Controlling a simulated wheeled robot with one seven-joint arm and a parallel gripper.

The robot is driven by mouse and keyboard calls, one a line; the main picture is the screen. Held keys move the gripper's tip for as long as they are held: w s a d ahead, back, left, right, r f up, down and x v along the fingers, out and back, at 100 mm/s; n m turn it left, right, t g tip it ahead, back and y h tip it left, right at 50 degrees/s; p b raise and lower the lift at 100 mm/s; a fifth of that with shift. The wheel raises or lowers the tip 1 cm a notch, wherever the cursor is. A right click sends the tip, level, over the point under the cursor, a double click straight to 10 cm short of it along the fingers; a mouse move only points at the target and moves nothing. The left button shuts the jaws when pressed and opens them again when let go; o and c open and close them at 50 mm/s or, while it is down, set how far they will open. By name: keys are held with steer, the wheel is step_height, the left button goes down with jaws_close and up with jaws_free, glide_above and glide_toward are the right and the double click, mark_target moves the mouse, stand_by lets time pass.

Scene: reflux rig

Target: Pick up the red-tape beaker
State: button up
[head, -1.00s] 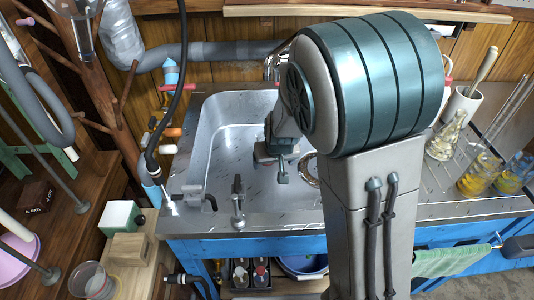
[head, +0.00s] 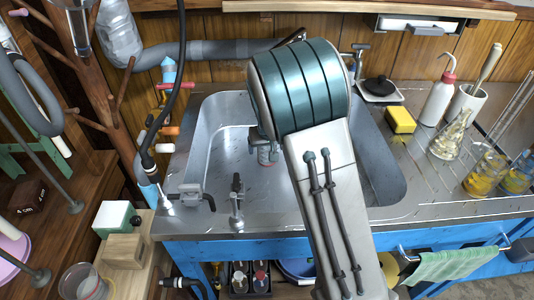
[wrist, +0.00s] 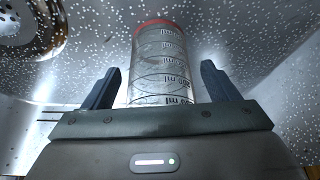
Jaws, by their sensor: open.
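The red-tape beaker (wrist: 160,75) shows in the wrist view, in the sink. It is clear, with dark millilitre markings and a red band at its far end. My gripper (wrist: 160,68) is open, with one dark finger on each side of the beaker. A gap shows between each finger and the glass, and the near end of the beaker is hidden behind the gripper body.
The steel sink (head: 213,125) has walls around my arm, and its drain (wrist: 25,30) shows in the wrist view. Taps (head: 236,205) line the front rim.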

steer(key=shift+w+f, duration=0.15)
steer(key=shift+f, duration=0.15)
steer(key=c, duration=1.2)
steer(key=shift+c, duration=0.4)
steer(key=shift+r, duration=0.15)
